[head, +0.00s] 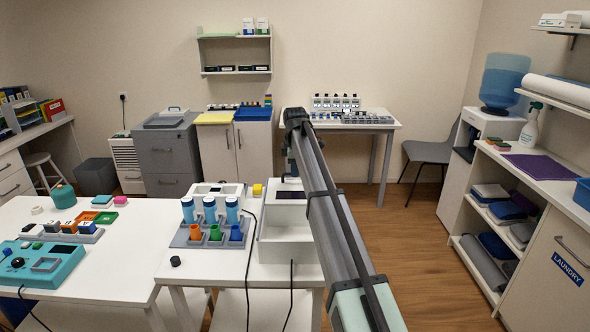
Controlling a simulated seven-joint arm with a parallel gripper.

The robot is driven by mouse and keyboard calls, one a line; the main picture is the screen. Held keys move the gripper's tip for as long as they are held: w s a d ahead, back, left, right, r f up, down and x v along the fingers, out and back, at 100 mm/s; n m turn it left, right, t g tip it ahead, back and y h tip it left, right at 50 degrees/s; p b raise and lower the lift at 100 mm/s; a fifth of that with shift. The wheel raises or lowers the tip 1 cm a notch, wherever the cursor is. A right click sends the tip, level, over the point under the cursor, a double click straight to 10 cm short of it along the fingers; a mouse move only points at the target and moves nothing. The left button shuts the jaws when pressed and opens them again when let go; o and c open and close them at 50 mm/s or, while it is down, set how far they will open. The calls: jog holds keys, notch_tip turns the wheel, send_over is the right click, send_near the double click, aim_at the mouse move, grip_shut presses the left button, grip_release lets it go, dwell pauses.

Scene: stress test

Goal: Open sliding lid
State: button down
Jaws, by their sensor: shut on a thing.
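A white box (286,248) stands at the right end of the near table. Its top shows a pale sliding lid and a dark panel (291,195) toward the back. My gripper (290,174) points down over the back part of the box, at the lid, and is shut on it. My own arm link passes in front of the box's right side and hides part of it. The fingertips are small and dark, so the exact grip point on the lid is hard to see.
A black cable hangs over the table front. A teal device (42,263) sits on the left table.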

jog(key=s, duration=1.4)
jog(key=c, duration=1.2)
grip_release()
jog(key=shift+o, duration=0.2)
notch_tip(320, 180, up, 14)
jog(key=s, duration=0.2)
jog(key=shift+s+f, duration=0.2)
jog(key=shift+s, duration=0.15)
